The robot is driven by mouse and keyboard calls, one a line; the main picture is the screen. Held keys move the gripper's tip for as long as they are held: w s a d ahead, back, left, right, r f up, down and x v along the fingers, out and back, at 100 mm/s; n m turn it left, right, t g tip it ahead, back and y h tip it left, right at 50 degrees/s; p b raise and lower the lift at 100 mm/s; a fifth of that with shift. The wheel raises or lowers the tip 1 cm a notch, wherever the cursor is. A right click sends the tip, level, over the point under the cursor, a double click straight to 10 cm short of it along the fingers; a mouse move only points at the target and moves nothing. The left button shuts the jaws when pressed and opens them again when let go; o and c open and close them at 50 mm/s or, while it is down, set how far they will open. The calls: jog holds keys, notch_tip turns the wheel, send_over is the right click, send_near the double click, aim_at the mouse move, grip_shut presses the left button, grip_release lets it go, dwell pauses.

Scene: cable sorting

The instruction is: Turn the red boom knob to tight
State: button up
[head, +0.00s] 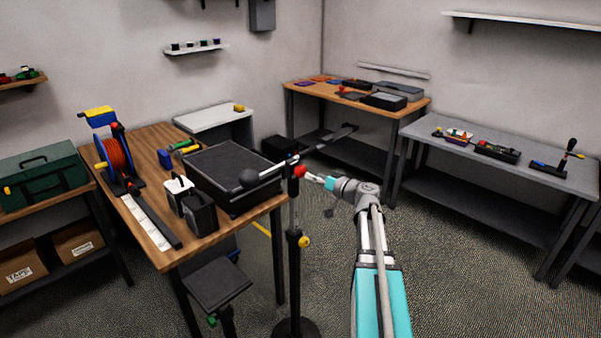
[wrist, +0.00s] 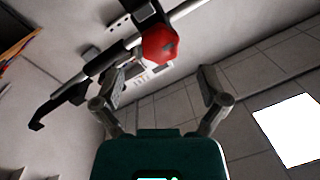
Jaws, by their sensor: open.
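The red boom knob (head: 300,172) sits at the top of a black stand (head: 294,215), where the boom (head: 330,140) crosses the pole. In the wrist view the faceted red knob (wrist: 160,44) shows large, just beyond and roughly centred between my fingertips. My gripper (head: 310,176) reaches the knob from the right in the head view. In the wrist view my gripper (wrist: 160,76) has its two fingers spread wide, with nothing between the pads. I cannot tell how tight the knob is turned.
A dark ball-shaped weight (head: 249,177) ends the boom on the left, near a black tray (head: 232,168) on the wooden table (head: 153,232). A yellow knob (head: 304,241) sticks out lower on the pole. Floor is open to the right, before the grey bench (head: 500,172).

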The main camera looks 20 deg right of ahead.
aim_at(304, 172)
jog(key=shift+x, duration=2.7)
